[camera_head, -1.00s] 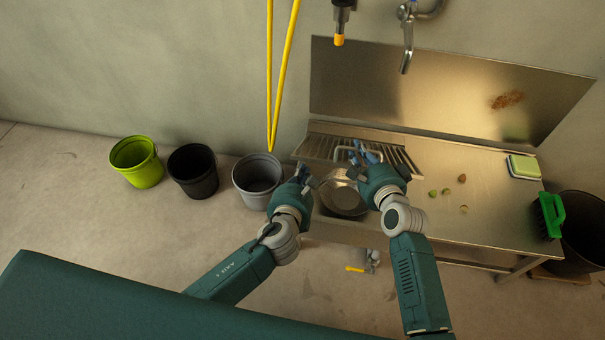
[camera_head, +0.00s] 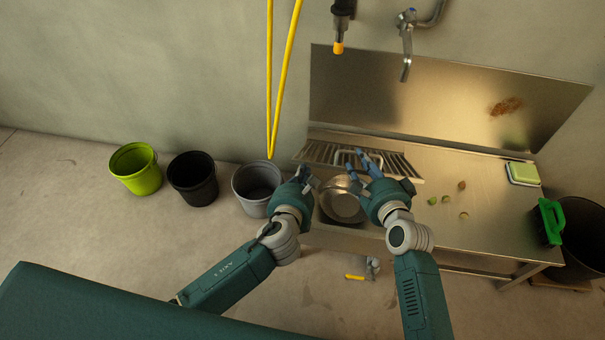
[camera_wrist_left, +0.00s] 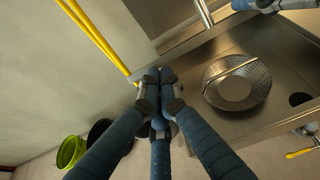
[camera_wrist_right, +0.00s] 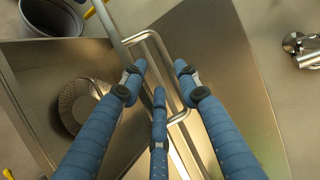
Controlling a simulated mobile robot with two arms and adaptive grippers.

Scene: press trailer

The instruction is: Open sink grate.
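The metal sink grate (camera_head: 402,164) stands tilted up over the back of the sink, with the basin in front of it uncovered. Its wire loop handle (camera_wrist_right: 151,36) shows in the right wrist view. My right gripper (camera_head: 366,159) is at this handle, its fingers spread around and through the loop; firm contact cannot be made out. My left gripper (camera_head: 306,176) is beside the sink's left side, its fingertips together and empty in the left wrist view (camera_wrist_left: 160,88). A round perforated strainer (camera_head: 343,205) with a bar handle sits in the basin.
Green (camera_head: 137,172), black (camera_head: 193,180) and grey (camera_head: 250,190) buckets stand left of the sink. A yellow hose (camera_head: 270,80) hangs behind. A tap (camera_head: 406,50) is above.

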